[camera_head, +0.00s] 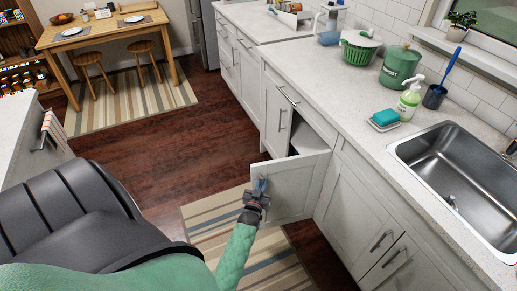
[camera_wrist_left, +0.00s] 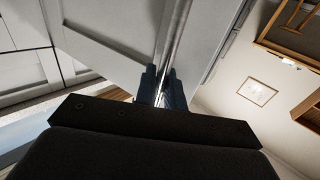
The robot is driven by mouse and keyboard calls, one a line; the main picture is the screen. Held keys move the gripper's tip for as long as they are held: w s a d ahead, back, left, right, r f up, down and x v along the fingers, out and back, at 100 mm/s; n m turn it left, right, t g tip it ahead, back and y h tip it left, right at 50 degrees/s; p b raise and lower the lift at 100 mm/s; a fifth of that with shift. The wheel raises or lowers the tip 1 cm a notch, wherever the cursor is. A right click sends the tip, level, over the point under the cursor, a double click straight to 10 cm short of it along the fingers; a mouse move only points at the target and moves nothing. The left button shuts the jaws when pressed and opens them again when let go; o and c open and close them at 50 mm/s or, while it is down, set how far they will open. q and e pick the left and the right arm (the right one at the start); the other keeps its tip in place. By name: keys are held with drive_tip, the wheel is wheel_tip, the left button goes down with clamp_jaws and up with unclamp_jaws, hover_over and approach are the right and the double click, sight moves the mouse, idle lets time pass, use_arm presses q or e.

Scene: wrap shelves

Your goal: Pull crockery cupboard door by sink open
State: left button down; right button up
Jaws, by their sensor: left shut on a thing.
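The crockery cupboard door (camera_head: 290,190) is a pale grey-white panel in the head view, swung well out from the counter front. Behind it, part of the cupboard's dark opening (camera_head: 308,138) shows; its contents are mostly hidden. My left gripper (camera_head: 261,187) is at the door's outer edge, shut on the door's handle. In the left wrist view the fingers (camera_wrist_left: 162,85) close around the long metal bar handle (camera_wrist_left: 178,40), with the door panel (camera_wrist_left: 110,35) beside it. My right gripper does not show in either view.
The sink (camera_head: 455,170) is at the right of the counter. A sponge on a dish (camera_head: 384,120), a soap bottle (camera_head: 409,98), a green pot (camera_head: 400,66) and a green colander (camera_head: 359,48) stand on it. A striped rug (camera_head: 225,225) lies on the floor by the door.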

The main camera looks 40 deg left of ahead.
use_arm(q)
drive_tip(key=shift+s+d, duration=0.35)
drive_tip(key=shift+d, duration=0.2)
drive_tip(key=shift+s+d, duration=0.3)
drive_tip(key=shift+d, duration=0.2)
